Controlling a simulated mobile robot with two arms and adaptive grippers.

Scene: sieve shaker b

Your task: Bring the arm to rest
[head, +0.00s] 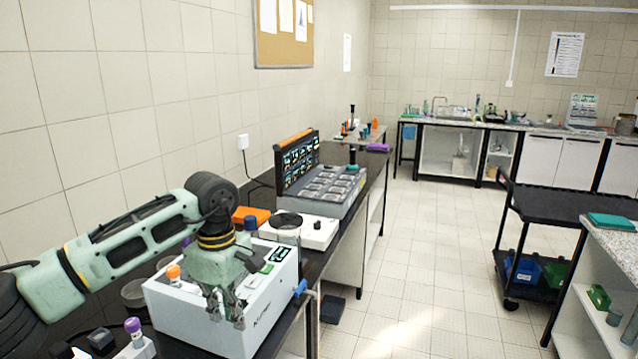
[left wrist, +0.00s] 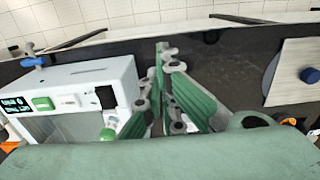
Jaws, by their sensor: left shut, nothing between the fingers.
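My left arm comes in from the left in the head view, with its green gripper (head: 226,308) hanging fingers-down in front of or over the white box-shaped machine (head: 262,312). I cannot tell whether it touches the machine. In the left wrist view the gripper's fingers (left wrist: 165,48) meet at the tips with nothing between them. The machine (left wrist: 88,80) there lies to the left of the fingers and shows a green button, a small display and a blue knob. My right gripper is in neither view.
A grey case with a raised dark panel (head: 298,160) stands farther along the wall bench. An orange-capped tube (head: 174,272) and a purple-capped tube (head: 133,328) stand near the arm. A black cart (head: 560,203) is at right. The tiled floor (head: 430,250) between is clear.

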